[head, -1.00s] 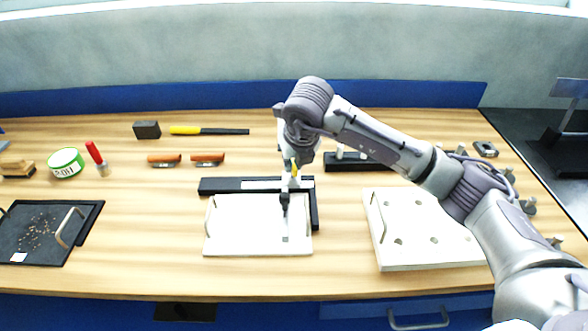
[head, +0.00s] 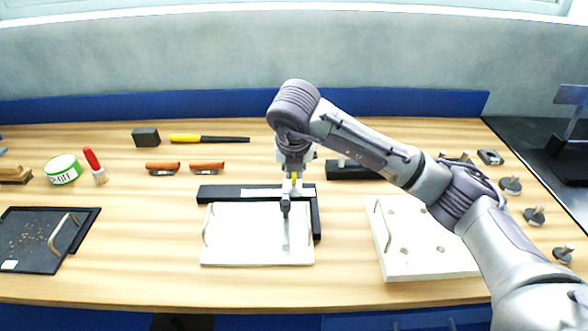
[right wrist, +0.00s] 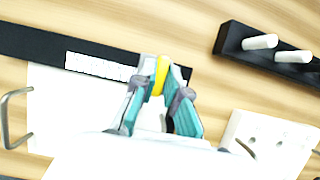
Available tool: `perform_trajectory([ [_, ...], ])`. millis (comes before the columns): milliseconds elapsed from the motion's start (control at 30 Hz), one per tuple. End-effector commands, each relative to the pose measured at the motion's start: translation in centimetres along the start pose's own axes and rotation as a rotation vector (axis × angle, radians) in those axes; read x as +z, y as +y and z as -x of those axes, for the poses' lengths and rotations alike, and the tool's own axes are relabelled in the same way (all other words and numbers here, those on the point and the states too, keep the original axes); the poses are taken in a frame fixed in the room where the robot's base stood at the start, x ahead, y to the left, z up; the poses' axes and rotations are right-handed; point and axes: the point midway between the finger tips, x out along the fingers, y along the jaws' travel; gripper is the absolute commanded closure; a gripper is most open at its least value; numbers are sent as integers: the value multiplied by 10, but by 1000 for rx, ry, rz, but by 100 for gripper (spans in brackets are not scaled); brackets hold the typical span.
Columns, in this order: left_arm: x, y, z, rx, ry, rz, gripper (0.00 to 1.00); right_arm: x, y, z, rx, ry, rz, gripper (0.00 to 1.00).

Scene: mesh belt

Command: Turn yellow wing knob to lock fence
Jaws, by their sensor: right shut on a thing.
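The yellow wing knob (right wrist: 161,75) shows upright between the fingers of my right gripper (right wrist: 158,100) in the right wrist view. The gripper is shut on it. In the head view the right gripper (head: 292,177) points down over the black fence (head: 225,194), and only a little of the yellow knob (head: 295,181) shows. The fence has a white scale strip and runs along the back and right side of a white board (head: 250,238). A dark clamp-like part (head: 285,206) reaches over the board. My left gripper is out of view.
A white board with holes (head: 422,255) lies to the right, and a black block with pegs (head: 350,172) stands behind. Several loose knobs (head: 534,216) lie at the far right. A black tray (head: 30,252) is at the left. The table's front middle is clear.

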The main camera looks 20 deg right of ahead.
Motion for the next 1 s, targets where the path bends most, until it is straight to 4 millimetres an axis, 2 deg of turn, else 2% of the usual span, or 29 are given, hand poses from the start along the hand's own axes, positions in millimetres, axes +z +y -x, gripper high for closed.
perform_trajectory([
  [67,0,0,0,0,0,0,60,1,0,1,1,-2,-3,100],
  [100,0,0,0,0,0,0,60,1,0,1,1,-2,-3,86],
  [233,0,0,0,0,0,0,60,1,0,0,1,-1,-2,64],
  [267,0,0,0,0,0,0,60,1,0,0,1,-1,-2,62],
  [533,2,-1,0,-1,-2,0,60,0,0,1,1,-1,0,62],
  [667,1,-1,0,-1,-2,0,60,1,0,10,2,-2,0,62],
  [767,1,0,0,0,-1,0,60,1,0,26,3,-4,1,62],
  [1000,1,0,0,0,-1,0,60,2,1,79,5,-6,0,62],
])
